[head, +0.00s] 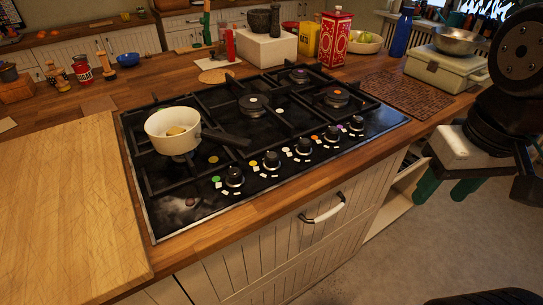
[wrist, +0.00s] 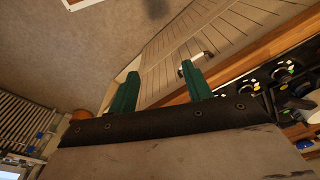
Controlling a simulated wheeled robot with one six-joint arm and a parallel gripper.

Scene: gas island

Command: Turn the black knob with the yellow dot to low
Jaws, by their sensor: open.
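The black knob with the yellow dot (head: 271,160) is the second from the left in the row along the hob's front. Its yellow dot (head: 253,163) is on the panel just left of it, with small white marks around the knob. Which way its pointer faces is too small to tell. My gripper (head: 447,192) is open and empty, well to the right of the knob, beyond the counter's front edge. In the wrist view its two green fingers (wrist: 160,70) are apart with nothing between them. Some knobs (wrist: 283,72) show at that view's right edge; I cannot tell which.
The hob (head: 190,215) also has knobs with green, white, orange and purple dots. A cream pan (head: 168,138) sits on the left burner, its dark handle pointing right towards the knobs. A drawer handle (head: 324,209) sticks out below. The floor (head: 420,250) before the counter is clear.

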